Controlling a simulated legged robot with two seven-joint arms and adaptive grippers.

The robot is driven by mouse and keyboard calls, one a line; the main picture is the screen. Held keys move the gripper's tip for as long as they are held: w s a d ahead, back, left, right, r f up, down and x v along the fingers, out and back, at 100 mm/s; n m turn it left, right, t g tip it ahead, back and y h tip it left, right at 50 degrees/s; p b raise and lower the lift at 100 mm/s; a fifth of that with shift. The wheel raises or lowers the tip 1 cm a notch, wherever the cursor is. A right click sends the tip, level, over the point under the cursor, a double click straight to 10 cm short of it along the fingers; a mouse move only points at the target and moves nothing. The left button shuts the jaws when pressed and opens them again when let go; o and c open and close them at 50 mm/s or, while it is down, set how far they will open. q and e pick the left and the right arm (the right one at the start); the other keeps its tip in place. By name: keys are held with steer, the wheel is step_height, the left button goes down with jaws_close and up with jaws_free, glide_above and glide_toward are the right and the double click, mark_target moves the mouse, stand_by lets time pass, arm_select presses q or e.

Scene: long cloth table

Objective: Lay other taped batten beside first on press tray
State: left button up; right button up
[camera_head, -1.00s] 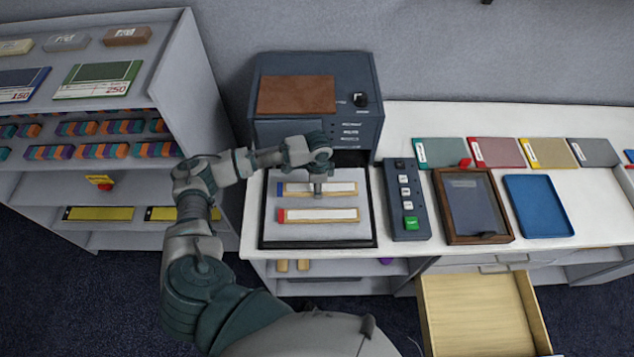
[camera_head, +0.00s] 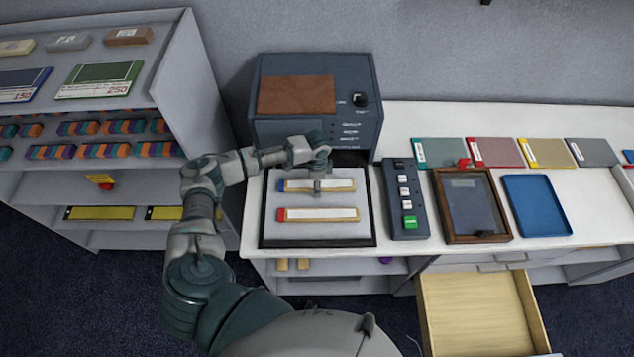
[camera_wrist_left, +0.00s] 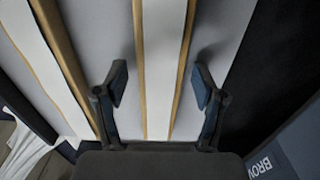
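Two wooden battens with white tape strips lie side by side on the grey press tray (camera_head: 318,239), with a gap between them. The blue-ended batten (camera_head: 340,185) is at the back and the red-ended batten (camera_head: 320,214) is in front. My left gripper (camera_head: 317,187) is over the middle of the blue-ended batten. In the left wrist view its fingers (camera_wrist_left: 160,87) stand apart, one either side of the blue-ended batten (camera_wrist_left: 160,50), with gaps to both edges. The red-ended batten also shows at the left (camera_wrist_left: 62,60). My right gripper is not in view.
The dark press machine (camera_head: 368,130) stands right behind the tray. A button panel (camera_head: 404,218), a wood-framed tray (camera_head: 441,215) and a blue tray (camera_head: 538,205) lie to the right. A drawer (camera_head: 480,310) stands open at the front. A shelf unit (camera_head: 205,100) is at the left.

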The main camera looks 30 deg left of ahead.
arm_select(q)
step_height(320, 180, up, 12)
steer(key=shift+b, duration=0.35)
stand_by(0.8)
